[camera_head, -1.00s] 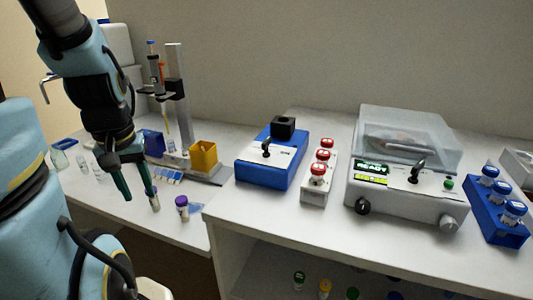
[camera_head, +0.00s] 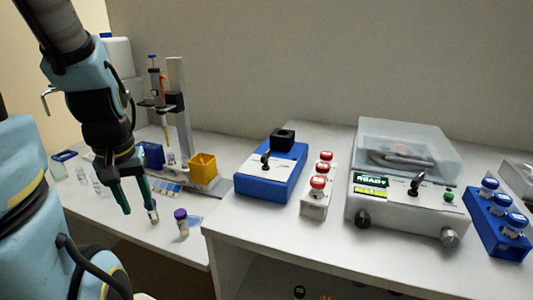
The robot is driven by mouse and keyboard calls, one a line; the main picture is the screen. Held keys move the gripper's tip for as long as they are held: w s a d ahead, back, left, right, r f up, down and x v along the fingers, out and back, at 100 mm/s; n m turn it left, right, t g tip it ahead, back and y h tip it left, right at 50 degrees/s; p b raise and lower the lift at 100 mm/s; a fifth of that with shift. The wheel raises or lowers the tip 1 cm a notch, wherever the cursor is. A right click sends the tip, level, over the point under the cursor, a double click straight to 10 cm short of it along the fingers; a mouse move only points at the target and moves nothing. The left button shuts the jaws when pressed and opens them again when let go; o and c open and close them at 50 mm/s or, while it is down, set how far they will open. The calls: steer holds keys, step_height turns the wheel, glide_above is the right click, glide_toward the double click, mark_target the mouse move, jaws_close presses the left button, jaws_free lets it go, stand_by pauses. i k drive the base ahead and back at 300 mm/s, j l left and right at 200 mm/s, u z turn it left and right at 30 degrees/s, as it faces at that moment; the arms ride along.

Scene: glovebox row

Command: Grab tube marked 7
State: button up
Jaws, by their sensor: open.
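My gripper (camera_head: 140,215) is open, pointing down over the lower left bench with its two green fingers apart. Blue-capped tubes (camera_head: 515,221) stand in a blue rack (camera_head: 487,229) at the far right. No number can be read on any tube, so I cannot tell which is marked 7.
Behind the gripper are a pipette stand (camera_head: 179,110), a yellow box (camera_head: 203,167) and clear vials (camera_head: 98,183).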

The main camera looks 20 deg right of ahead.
mark_target(181, 214)
steer(key=k+l, duration=0.25)
steer(key=k+l+u, duration=0.15)
steer(key=k+u, duration=0.75)
steer(key=u, duration=0.8)
steer(key=i+l, duration=0.05)
